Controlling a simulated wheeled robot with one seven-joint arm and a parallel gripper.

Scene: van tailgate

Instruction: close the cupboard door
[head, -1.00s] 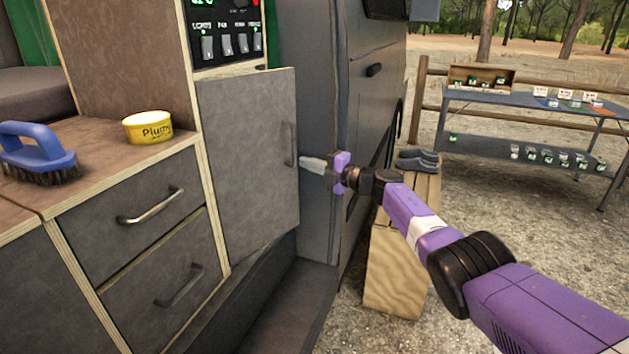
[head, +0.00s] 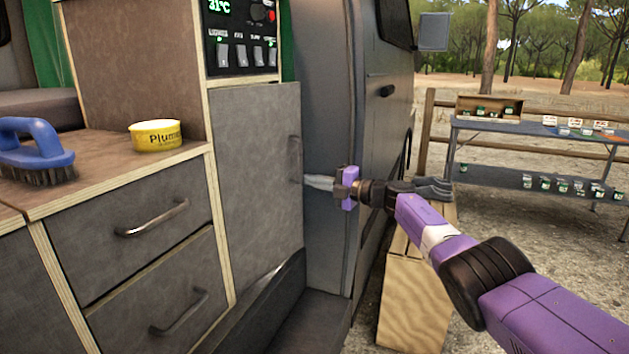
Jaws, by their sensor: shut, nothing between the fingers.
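The grey cupboard door (head: 258,180) is below the switch panel, with a vertical bar handle (head: 295,160) near its right edge. It looks almost flush with the cupboard front; I cannot tell whether it is fully shut. My gripper (head: 308,182) is shut and empty, its fingertips at the door's right edge just below the handle. I cannot tell whether the fingertips touch the door.
Left of the door are two drawers (head: 140,225) under a worktop (head: 105,170) with a blue brush (head: 35,152) and a yellow tin (head: 156,134). A wooden box (head: 415,290) bearing dark shoes (head: 433,188) stands right. A display table (head: 540,130) is behind.

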